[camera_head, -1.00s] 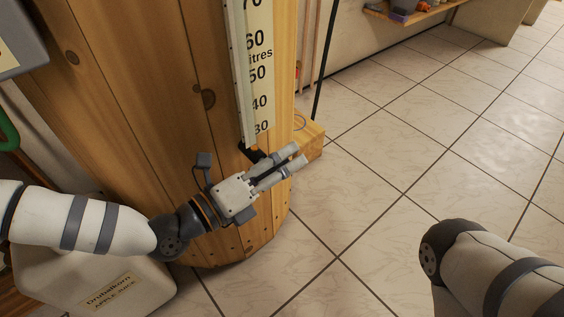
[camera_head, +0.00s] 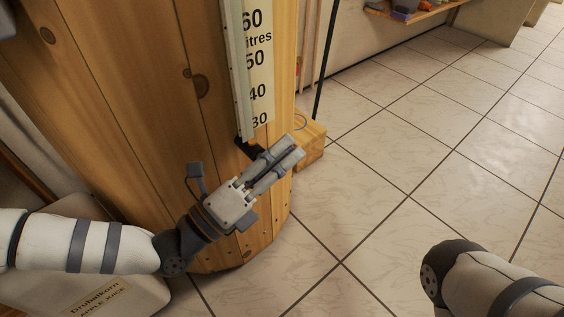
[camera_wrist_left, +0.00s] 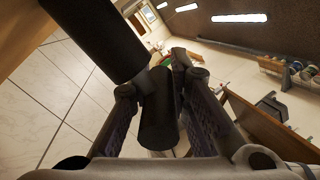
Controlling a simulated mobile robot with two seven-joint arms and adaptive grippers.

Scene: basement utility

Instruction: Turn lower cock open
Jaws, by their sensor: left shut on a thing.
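The lower cock (camera_head: 247,149) is a black fitting at the foot of the sight gauge on the wooden vat. It is partly hidden behind my left gripper (camera_head: 294,147) in the head view. In the left wrist view a thick black cylinder of the cock (camera_wrist_left: 98,38) comes in from the upper left. A shorter black piece, the cock's handle (camera_wrist_left: 158,122), sits between my finger pads. My left gripper is shut on this handle. My right gripper is out of the head view; only part of that arm shows at lower right.
The wooden vat (camera_head: 130,110) fills the left, with the litre scale (camera_head: 258,65) above the cock. A wooden block (camera_head: 312,146) stands just behind the fingers. An apple juice canister (camera_head: 125,295) is below my left arm. The tiled floor (camera_head: 400,170) at right is clear.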

